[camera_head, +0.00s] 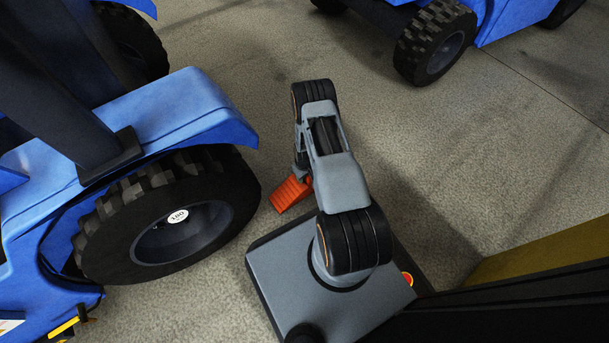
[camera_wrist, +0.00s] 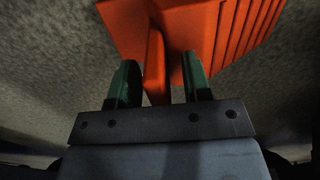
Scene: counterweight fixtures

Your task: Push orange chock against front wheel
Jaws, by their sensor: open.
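The orange chock (camera_head: 290,194) lies on the floor just right of the blue vehicle's front wheel (camera_head: 165,215). A narrow strip of floor seems to show between the chock and the tyre. In the wrist view the chock (camera_wrist: 215,30) fills the upper middle, its ribbed slope to the right. My gripper (camera_wrist: 160,85) is open, with a green finger on each side of the chock's upright orange handle (camera_wrist: 155,65). A gap shows on both sides of the handle. In the head view my arm hides my gripper and part of the chock.
The blue fender (camera_head: 200,110) overhangs the wheel. A second blue vehicle with a black wheel (camera_head: 435,45) stands at the upper right. A yellow-brown surface (camera_head: 545,250) rises at the lower right. Concrete floor (camera_head: 440,150) is clear right of my arm.

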